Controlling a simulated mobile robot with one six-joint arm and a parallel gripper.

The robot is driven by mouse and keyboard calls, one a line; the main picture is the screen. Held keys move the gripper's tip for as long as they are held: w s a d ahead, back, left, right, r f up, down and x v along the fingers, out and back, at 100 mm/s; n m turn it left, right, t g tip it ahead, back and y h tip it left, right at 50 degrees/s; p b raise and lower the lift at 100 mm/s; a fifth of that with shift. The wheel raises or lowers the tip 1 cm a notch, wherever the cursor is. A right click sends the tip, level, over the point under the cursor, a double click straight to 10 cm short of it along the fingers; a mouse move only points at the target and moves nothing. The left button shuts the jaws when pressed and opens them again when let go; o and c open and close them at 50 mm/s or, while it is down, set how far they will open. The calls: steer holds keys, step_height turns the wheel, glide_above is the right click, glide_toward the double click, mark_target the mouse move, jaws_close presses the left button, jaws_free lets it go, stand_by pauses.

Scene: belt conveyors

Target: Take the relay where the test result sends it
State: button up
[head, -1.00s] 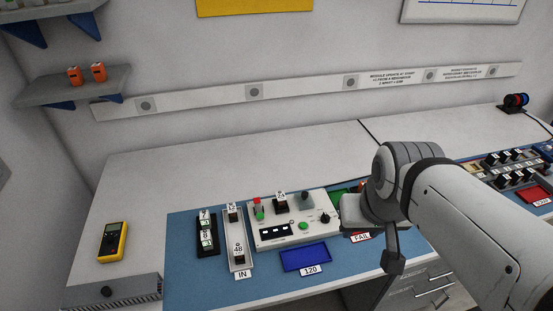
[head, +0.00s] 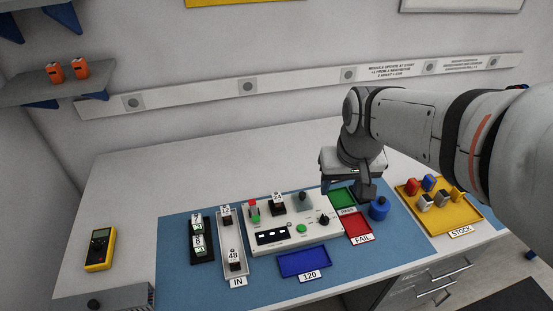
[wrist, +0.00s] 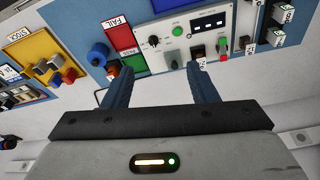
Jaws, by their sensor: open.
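A dark relay with a white label (head: 277,205) stands in the socket of the white tester (head: 262,240); it also shows in the wrist view (wrist: 196,53). More relays stand in the IN rack (head: 229,270), one marked 48 (head: 234,264). The green PASS tray (head: 341,199) and red FAIL tray (head: 357,228) look empty, as does the blue 120 tray (head: 304,263). My gripper (head: 357,190) hangs above the PASS tray area, right of the tester. In the wrist view its blue fingers (wrist: 158,78) are apart with nothing between them.
A black holder with numbered modules (head: 201,242) stands left of the IN rack. A blue cylinder (head: 379,208) and the yellow STOCK tray (head: 462,225) with several parts lie to the right. A yellow meter (head: 100,248) lies at the left. The bench behind is clear.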

steer(key=w+a+f+n+g+b, duration=0.1)
steer(key=w+a+f, duration=0.55)
steer(key=w, duration=0.35)
steer(key=n+g+b, duration=0.1)
steer(key=b, duration=0.1)
glide_above(277, 197)
steer(key=f, duration=1.1)
steer(key=shift+s+d+f, duration=0.2)
steer(key=shift+s+f, duration=0.2)
steer(key=shift+w+a+f+p, duration=0.15)
steer(key=shift+f+p, duration=0.2)
steer(key=shift+f, duration=0.95)
steer(key=shift+w+d+f+p, duration=0.1)
steer(key=shift+f+p, duration=0.2)
steer(key=shift+f, duration=1)
steer(key=shift+w+a+f+p, duration=0.15)
steer(key=shift+f+p, duration=0.2)
steer(key=shift+f, duration=0.95)
steer(key=shift+c, duration=0.5)
steer(key=c, duration=1)
step_height(277, 197, up, 10)
steer(key=shift+b, duration=0.8)
